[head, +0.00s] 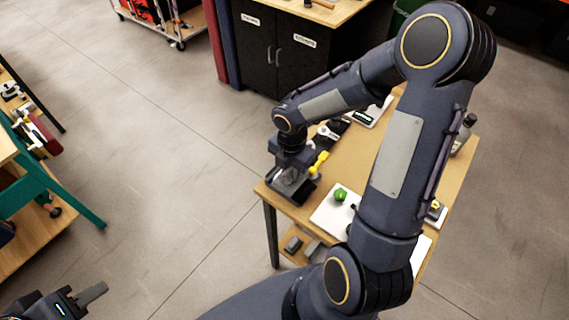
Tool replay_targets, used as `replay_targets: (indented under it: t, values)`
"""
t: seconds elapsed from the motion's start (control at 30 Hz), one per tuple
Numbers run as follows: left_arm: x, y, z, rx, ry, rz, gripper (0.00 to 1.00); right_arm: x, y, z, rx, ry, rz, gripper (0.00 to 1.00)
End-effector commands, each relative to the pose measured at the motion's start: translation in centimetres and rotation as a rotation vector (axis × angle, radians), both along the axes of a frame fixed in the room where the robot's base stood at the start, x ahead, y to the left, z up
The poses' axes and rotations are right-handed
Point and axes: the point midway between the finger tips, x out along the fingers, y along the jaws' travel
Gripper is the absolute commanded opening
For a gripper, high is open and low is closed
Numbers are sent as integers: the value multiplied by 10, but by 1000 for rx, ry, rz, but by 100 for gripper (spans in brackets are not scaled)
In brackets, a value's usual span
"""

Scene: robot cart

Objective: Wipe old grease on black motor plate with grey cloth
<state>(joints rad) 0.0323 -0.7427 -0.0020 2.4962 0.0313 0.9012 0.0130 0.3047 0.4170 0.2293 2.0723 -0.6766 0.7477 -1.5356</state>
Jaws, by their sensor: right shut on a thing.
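My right gripper (291,174) is at the left corner of the wooden table and points down. It is shut on a small grey bundle, which looks like the grey cloth (288,181). The black motor plate (304,194) lies under it at the table corner, mostly covered by the gripper and cloth. I cannot make out any grease on it, nor whether the cloth touches it. My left gripper (92,296) is low at the bottom left, over the floor and far from the table. One grey finger shows clearly; its opening is unclear.
A yellow item (319,162) is right beside my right gripper. A white board (328,219) with a green object (340,195) lies nearer. A grey bottle (465,130) stands at the table's right. My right arm hides much of the table (352,165). A green-framed bench (40,185) is at left.

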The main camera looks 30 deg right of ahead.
Motion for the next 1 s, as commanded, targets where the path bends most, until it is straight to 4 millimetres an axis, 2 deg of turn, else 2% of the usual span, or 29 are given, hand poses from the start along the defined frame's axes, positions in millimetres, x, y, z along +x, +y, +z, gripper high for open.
replay_targets:
  t: [0.53,1.0]
  values:
    - [0,0,0,0,0,0,36,-1,-1,0,0,0,0,0]
    - [0,0,0,0,0,0,36,21,9,0,0,1,1,0]
